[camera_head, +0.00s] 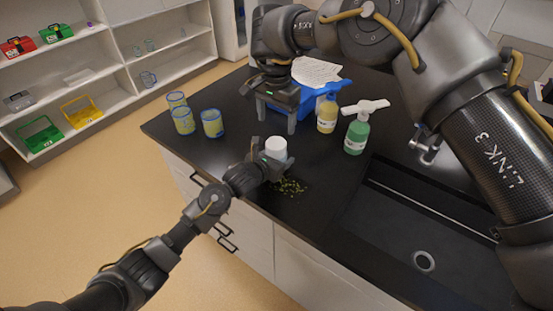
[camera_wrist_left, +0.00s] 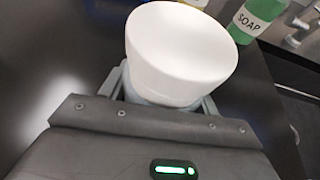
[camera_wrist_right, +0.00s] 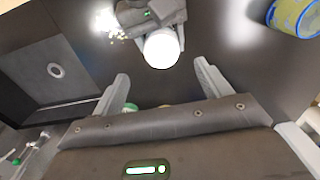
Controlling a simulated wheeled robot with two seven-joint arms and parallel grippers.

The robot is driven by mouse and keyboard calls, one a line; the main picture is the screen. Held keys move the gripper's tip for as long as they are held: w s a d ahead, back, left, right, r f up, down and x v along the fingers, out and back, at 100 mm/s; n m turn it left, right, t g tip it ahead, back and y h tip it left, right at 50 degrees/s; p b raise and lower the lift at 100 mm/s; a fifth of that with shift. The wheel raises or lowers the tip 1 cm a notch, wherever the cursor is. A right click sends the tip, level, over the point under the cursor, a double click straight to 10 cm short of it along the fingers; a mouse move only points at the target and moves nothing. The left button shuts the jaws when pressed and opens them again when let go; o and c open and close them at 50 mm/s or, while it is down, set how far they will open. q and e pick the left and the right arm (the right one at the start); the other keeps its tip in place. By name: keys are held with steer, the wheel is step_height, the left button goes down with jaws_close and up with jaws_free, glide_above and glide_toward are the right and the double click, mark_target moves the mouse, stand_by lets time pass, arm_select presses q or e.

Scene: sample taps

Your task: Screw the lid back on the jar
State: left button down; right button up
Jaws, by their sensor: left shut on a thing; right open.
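A white, round lid-like top (camera_head: 276,145) sits over a paler jar body (camera_wrist_left: 150,97), which is mostly hidden by my left gripper. The white top fills the upper middle of the left wrist view (camera_wrist_left: 182,50). How tightly it is seated cannot be told. My left gripper (camera_head: 272,162) is shut around the jar below the white top, near the counter's front edge. My right gripper (camera_head: 277,117) is open and empty, pointing down just behind and above the white top. In the right wrist view, the white top (camera_wrist_right: 161,48) lies just beyond the gap between the open fingers.
Yellow (camera_head: 327,115) and green (camera_head: 356,134) soap bottles stand right of my right gripper. Green bits (camera_head: 290,187) lie in front; a sink (camera_head: 400,235) is at right.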

mark_target(276, 143)
steer(key=shift+f, duration=0.1)
steer(key=shift+f, duration=3.9)
steer(key=c, duration=1.1)
steer(key=m, duration=0.8)
steer(key=shift+w+m, duration=0.1)
steer(key=shift+m, duration=0.3)
steer(key=m, duration=0.7)
steer(key=shift+m, duration=0.3)
